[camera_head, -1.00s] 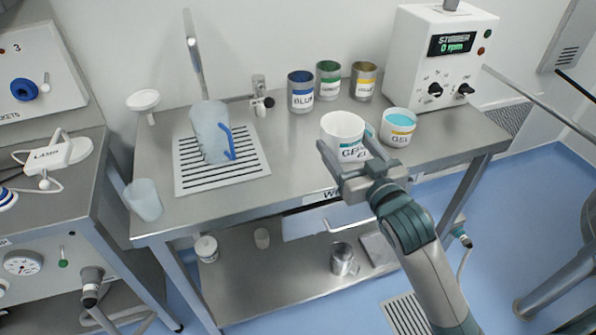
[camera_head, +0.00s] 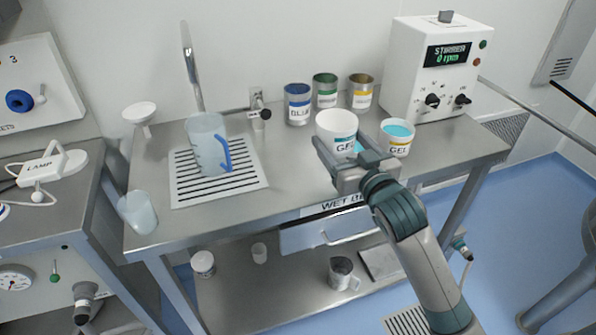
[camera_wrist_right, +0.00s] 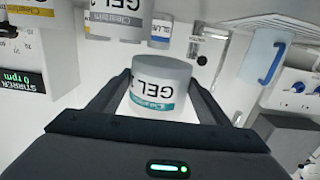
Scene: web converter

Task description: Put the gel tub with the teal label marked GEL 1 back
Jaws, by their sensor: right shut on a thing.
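My right gripper (camera_head: 343,152) is shut on a white gel tub (camera_head: 336,124) above the front part of the steel bench. In the right wrist view the tub (camera_wrist_right: 160,88) sits between the two fingers. Its label shows GEL, upside down, with a teal band; its number is hard to read. I cannot tell whether the held tub touches the bench. My left gripper is not in view.
Blue, green and yellow labelled cans (camera_head: 298,104) stand behind the tubs. The stirrer box (camera_head: 432,75) is at the back right. A clear jug (camera_head: 206,145) stands on the drain grid (camera_head: 190,190) at left. Bare bench lies between grid and gripper.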

